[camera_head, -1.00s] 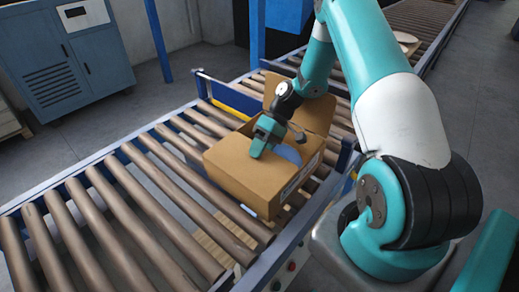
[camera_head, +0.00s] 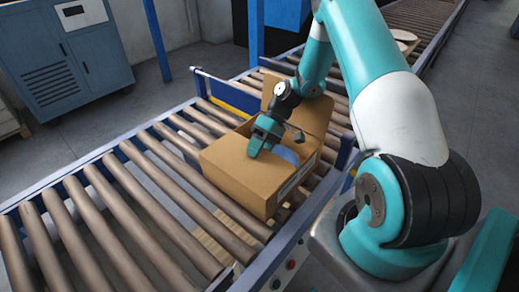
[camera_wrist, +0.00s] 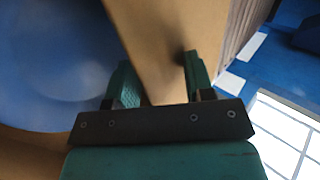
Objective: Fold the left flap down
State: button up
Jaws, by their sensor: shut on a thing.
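An open cardboard box (camera_head: 245,180) stands on the roller conveyor. My gripper (camera_head: 256,148) is at its upper edge, pointing down. In the wrist view, my gripper's fingers (camera_wrist: 160,85) are on either side of a cardboard panel (camera_wrist: 165,45), which looks like the left flap, and are shut on it. A round blue plate (camera_wrist: 50,60) fills the left of the wrist view; part of it shows inside the box (camera_head: 287,154). Another flap (camera_head: 310,112) stands raised at the far side of the box. My gripper and arm hide part of the box opening.
The roller conveyor (camera_head: 150,195) runs diagonally, with empty rollers left of the box. Its blue side rail (camera_head: 315,225) is close to the box at front right. A blue cabinet (camera_head: 65,55) stands at the back left, and a blue post (camera_head: 256,35) rises behind the conveyor.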

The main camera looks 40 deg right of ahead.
jog(key=shift+s+f, duration=0.1)
jog(key=shift+f, duration=0.2)
notch_tip(320, 180, up, 21)
jog(key=shift+f, duration=0.2)
